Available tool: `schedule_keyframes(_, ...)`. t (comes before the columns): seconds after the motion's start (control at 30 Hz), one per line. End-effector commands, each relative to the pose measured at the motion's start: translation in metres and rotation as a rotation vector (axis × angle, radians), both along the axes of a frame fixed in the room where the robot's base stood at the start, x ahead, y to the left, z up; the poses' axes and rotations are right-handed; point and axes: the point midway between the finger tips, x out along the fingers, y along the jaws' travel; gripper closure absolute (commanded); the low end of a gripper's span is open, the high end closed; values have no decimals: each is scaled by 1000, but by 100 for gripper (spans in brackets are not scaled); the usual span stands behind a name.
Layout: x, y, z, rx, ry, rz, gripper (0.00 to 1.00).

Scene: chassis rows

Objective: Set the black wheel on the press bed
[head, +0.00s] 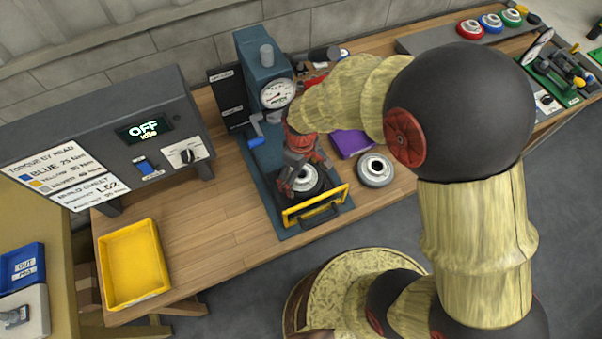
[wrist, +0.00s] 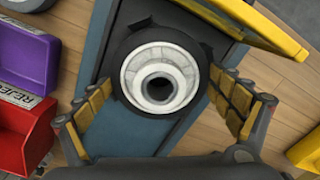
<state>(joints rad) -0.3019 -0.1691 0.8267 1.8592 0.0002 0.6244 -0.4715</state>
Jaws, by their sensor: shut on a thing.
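The black wheel, a dark tyre around a pale hub, shows in the head view (head: 306,181) and, larger, in the wrist view (wrist: 132,78). My gripper (head: 303,170) has its padded fingers on either side of the tyre in the wrist view (wrist: 158,98) and is shut on it. The wheel is over the blue press bed (head: 268,187), behind the yellow guard bar (head: 316,206). I cannot tell whether it touches the bed. The blue press (head: 262,62) with a round gauge stands behind; my arm hides part of the bed.
Another wheel (head: 375,170) with a pale hub lies right of the bed, near a purple bin (head: 351,144). A red bin (wrist: 25,133) shows in the wrist view. A yellow tray (head: 133,264) and a control box reading OFF (head: 143,131) are left. Bare bench lies between tray and press.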

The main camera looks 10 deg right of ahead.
Motion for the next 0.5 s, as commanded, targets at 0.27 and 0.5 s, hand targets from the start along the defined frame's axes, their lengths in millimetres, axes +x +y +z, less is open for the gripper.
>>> schedule_keyframes(0.27, 1, 0, -1, 0, -1, 0, 46)
schedule_keyframes(0.5, 0, 0, -1, 1, -1, 0, 0)
